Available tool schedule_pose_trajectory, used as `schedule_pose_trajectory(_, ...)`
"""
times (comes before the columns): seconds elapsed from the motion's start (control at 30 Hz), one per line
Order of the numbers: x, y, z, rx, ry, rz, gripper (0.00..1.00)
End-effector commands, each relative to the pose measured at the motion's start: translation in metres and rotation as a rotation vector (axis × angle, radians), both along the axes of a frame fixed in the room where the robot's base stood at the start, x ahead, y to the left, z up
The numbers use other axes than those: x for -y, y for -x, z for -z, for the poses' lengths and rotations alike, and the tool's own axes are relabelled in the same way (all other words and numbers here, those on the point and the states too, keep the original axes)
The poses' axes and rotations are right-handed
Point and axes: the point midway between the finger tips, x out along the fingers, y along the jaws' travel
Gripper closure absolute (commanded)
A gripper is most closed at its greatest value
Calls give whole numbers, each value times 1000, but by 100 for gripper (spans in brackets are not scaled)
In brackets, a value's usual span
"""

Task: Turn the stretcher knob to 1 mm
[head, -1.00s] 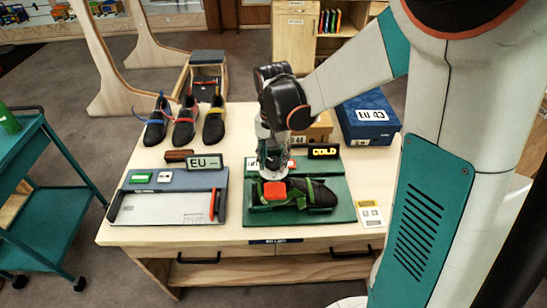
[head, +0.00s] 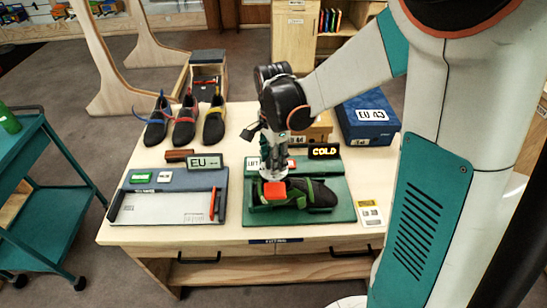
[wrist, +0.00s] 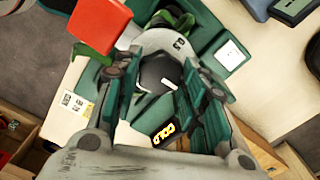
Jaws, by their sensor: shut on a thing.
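The stretcher has a green base (head: 342,212) at the front right of the bench, with a dark shoe (head: 318,194) on it and a red block (head: 273,190) near its left end. My gripper (head: 272,176) points down just behind the red block. In the wrist view my gripper (wrist: 158,75) has its fingers on either side of a black knob (wrist: 158,70) and is shut on it. A pale marked disc (wrist: 178,43) shows beside the knob. Its markings are too small to read. In the head view my gripper hides the knob.
A lit COLD sign (head: 324,152) and a blue EU 43 box (head: 369,117) stand behind the stretcher. A measuring tray (head: 165,208) and EU display (head: 204,163) are to the left. Several shoes (head: 184,122) stand at the back left.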

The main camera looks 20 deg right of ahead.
Motion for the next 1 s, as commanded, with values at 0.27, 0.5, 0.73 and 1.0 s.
schedule_pose_trajectory(0.27, 0, 0, 0, 0, 0, 57, 85)
schedule_pose_trajectory(0.5, 0, 0, 0, 0, 0, 62, 85)
schedule_pose_trajectory(0.73, 0, 0, 0, 0, 0, 61, 52)
schedule_pose_trajectory(1.0, 0, 0, 0, 0, 0, 61, 52)
